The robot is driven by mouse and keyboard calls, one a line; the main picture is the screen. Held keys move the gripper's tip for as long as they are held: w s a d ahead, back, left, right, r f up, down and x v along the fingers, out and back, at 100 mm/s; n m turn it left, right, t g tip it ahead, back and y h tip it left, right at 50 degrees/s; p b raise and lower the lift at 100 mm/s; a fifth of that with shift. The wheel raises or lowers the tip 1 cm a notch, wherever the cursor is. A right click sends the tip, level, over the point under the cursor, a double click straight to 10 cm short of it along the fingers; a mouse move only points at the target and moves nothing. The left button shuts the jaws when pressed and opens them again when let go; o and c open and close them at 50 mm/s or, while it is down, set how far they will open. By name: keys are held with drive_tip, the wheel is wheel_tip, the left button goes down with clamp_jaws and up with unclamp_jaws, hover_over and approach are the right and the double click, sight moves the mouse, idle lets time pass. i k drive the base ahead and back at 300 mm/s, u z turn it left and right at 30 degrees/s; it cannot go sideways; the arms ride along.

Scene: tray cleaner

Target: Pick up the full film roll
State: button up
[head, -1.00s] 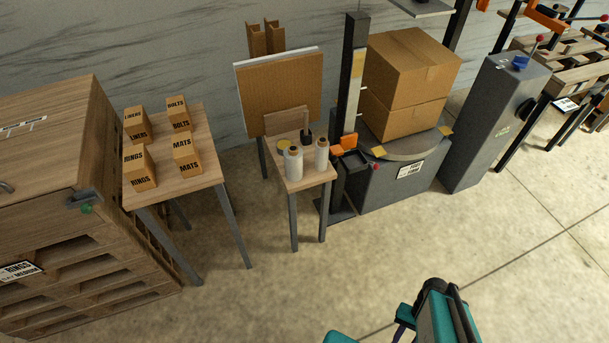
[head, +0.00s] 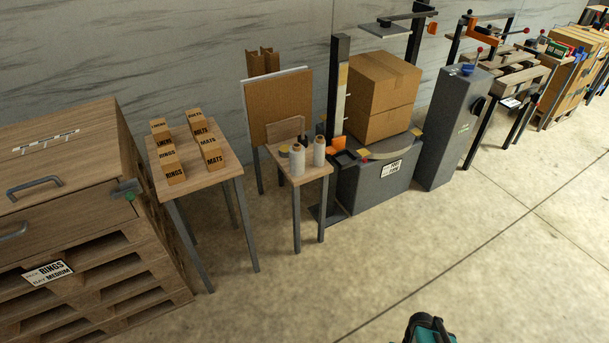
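Two whitish film rolls stand upright side by side on a small wooden table (head: 312,173). The left roll (head: 297,161) looks slightly wider than the right roll (head: 319,151). Both have a brown core at the top. At this size I cannot tell for sure which one is full. Only a teal and black piece of my own arm shows at the bottom edge, well away from the table. My gripper is not in view.
A taller table (head: 220,174) with labelled boxes (head: 212,156) stands left of the small table. A corkboard (head: 280,105) is behind it. To its right are a black mast (head: 336,90) and a grey turntable base (head: 375,185) bearing cartons (head: 382,95). The floor in front is clear.

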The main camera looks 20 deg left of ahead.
sight(297, 151)
drive_tip(key=k, duration=0.4)
drive_tip(key=u, duration=3.9)
drive_tip(key=i, duration=0.1)
drive_tip(key=z, duration=2.15)
drive_tip(key=i, duration=1.3)
